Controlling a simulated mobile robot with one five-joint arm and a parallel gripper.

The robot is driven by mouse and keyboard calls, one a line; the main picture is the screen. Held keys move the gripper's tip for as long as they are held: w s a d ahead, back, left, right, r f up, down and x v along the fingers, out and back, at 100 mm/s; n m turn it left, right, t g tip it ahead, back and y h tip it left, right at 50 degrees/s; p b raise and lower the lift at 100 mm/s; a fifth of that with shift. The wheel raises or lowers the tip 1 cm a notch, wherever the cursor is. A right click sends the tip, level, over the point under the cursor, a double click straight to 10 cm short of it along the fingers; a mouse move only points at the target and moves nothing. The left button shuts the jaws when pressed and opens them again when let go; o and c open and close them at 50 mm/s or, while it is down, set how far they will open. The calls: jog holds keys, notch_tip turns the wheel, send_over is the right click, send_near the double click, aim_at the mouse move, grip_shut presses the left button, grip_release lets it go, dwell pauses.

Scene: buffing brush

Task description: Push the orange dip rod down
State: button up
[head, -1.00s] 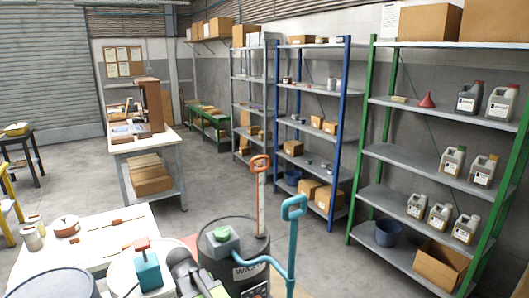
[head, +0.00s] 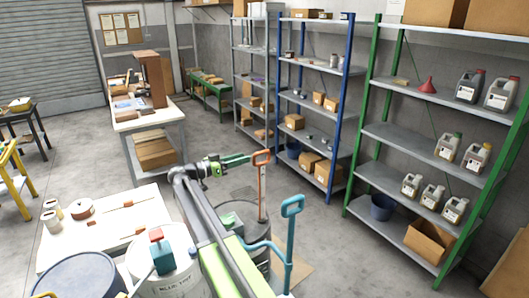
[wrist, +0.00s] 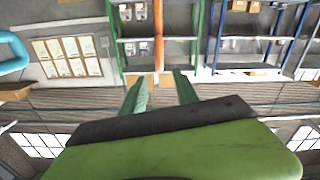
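The orange dip rod (head: 262,195) stands upright from the dark drum (head: 240,209), its loop handle at the top. My gripper (head: 247,158) is raised at about handle height, just left of the rod and pointing at it. In the wrist view, the two green fingers (wrist: 160,88) are apart with nothing held between them. The orange rod (wrist: 158,38) shows beyond the fingertips, in line with the gap. I cannot tell how far off it is. My arm hides much of the drum.
A teal rod (head: 290,240) with a loop handle stands close in front, right of my arm; its handle (wrist: 12,52) shows at the left in the wrist view. A white drum (head: 165,275) with a teal block and the white table (head: 75,245) lie left. Shelves (head: 310,95) stand behind.

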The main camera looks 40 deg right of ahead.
aim_at(268, 150)
jog(key=d, duration=1.2)
jog(key=shift+s+d, duration=0.1)
jog(key=shift+s, duration=0.25)
jog(key=shift+c, duration=0.4)
grip_shut()
